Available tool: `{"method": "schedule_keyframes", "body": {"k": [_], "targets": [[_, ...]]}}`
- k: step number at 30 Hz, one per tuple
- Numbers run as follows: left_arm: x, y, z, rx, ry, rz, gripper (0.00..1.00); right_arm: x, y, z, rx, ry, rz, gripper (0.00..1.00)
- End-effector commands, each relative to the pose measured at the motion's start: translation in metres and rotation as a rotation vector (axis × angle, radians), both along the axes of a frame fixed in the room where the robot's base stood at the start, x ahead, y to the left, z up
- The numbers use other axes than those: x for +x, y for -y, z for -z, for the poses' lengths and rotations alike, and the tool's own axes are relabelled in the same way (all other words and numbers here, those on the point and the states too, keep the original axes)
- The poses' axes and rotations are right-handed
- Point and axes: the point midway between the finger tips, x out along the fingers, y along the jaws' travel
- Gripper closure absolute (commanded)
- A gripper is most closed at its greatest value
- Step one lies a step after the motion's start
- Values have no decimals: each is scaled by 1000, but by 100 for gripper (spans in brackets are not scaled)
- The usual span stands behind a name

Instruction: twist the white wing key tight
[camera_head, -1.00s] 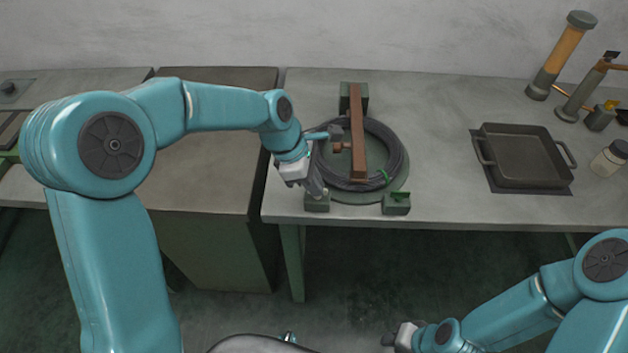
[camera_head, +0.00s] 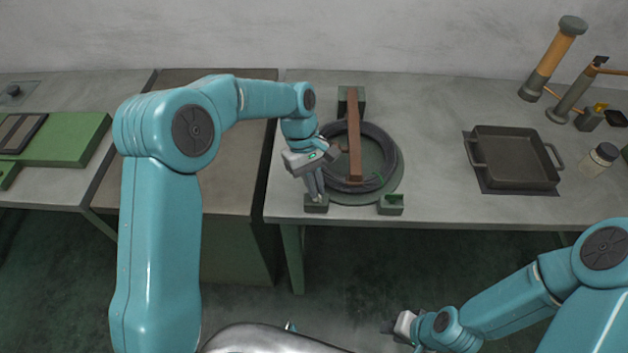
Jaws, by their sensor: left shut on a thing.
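My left gripper (camera_head: 315,193) points down at the front left of the round coil fixture, at a small green block (camera_head: 317,205) on the bench's front edge. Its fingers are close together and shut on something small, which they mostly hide. A small pale spot shows at the fingertips; I cannot make out the white wing key's shape. A black coil (camera_head: 391,150) lies on the round green base (camera_head: 398,178), with a brown bar (camera_head: 354,140) across it. My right gripper (camera_head: 392,328) is low at the bottom, away from the bench; its finger state is unclear.
A second green block (camera_head: 390,205) stands at the fixture's front right, and a taller one (camera_head: 350,98) at the back. A dark square pan (camera_head: 515,155) and a jar (camera_head: 600,158) are to the right. The bench between fixture and pan is clear.

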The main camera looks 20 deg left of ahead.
Motion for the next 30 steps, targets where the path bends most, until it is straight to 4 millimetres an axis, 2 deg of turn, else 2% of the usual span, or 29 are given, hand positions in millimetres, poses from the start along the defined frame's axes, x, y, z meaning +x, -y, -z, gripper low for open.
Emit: {"method": "schedule_keyframes", "body": {"k": [1, 12, 30], "targets": [[-4, 2, 5, 2, -16, 50, 100, 0, 0, -2, 0, 0, 0, 68], [-2, 3, 6, 0, -17, 400, 100, 0, 0, -9, 0, 0, 0, 68], [-2, 6, 7, -1, -17, 970, 100, 0, 0, -10, 0, 0, 0, 68]]}}
